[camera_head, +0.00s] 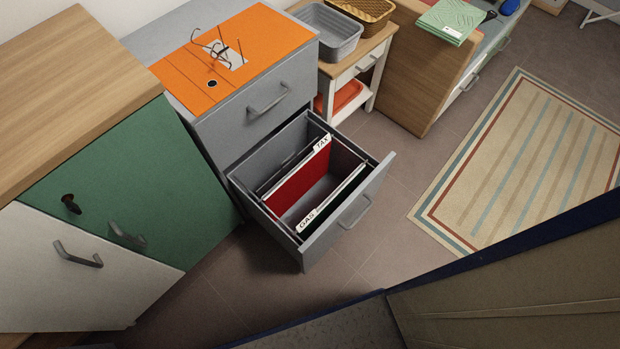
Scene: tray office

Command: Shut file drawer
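The grey file drawer (330,240) is pulled well out of the grey cabinet (232,122), below a shut upper drawer with its own handle (268,98). Inside it hang a red folder (298,186) and several other files, with white tabs on top. The open drawer's front has a grey bar handle (355,212) and faces the lower right. My gripper does not show in this view.
A green and white cupboard (125,165) stands at left, and a small white stand (352,75) with a grey basket (328,32) behind. The floor right of the drawer is clear up to a striped rug (530,150).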

